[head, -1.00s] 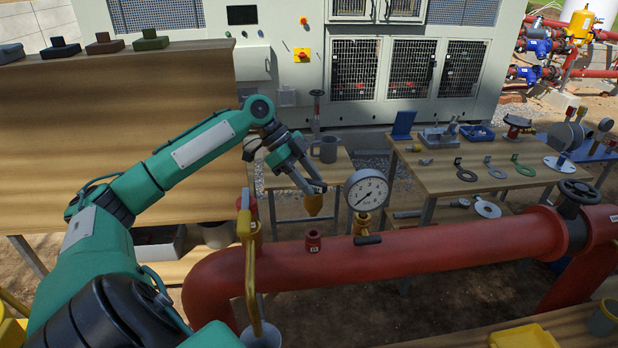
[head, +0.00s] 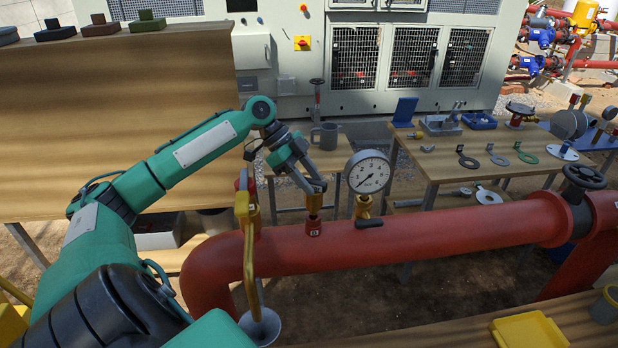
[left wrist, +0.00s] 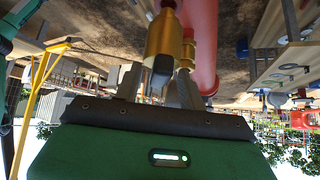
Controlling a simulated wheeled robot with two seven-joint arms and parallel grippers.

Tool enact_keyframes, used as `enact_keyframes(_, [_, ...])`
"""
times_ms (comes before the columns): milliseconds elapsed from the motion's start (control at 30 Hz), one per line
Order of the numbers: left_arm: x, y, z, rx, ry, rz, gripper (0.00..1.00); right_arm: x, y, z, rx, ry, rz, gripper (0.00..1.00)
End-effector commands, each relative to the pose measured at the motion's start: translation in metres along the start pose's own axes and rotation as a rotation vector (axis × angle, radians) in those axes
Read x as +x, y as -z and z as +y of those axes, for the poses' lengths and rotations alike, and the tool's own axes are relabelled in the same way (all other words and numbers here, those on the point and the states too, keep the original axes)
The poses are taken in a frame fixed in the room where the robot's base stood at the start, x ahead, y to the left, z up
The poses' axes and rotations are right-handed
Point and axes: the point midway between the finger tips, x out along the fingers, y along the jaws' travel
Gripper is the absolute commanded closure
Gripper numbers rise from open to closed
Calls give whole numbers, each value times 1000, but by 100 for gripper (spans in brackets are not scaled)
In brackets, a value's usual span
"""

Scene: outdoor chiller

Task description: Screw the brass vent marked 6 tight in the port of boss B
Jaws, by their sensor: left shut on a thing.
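My left gripper (head: 315,188) is shut on the brass vent (head: 314,203), directly above the short red boss (head: 314,227) on top of the red pipe. The vent is upright and its lower end meets the top of the boss; I cannot tell how deep it sits in the port. The boss has a small white label, too small to read surely. In the left wrist view the vent (left wrist: 164,38) shows large between the fingers, with the red pipe behind it. The mark on the vent is not readable. My right gripper is not in view.
A pressure gauge (head: 368,172) on a brass valve stands just right of the boss. The red pipe (head: 430,245) runs right to a black handwheel (head: 581,178). A wooden table (head: 470,165) behind holds tools.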

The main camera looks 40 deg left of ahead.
Motion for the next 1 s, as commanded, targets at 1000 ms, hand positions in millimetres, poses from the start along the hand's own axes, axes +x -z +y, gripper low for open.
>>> enact_keyframes(1000, [11, -10, 0, 0, 0, 0, 100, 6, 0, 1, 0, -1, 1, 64])
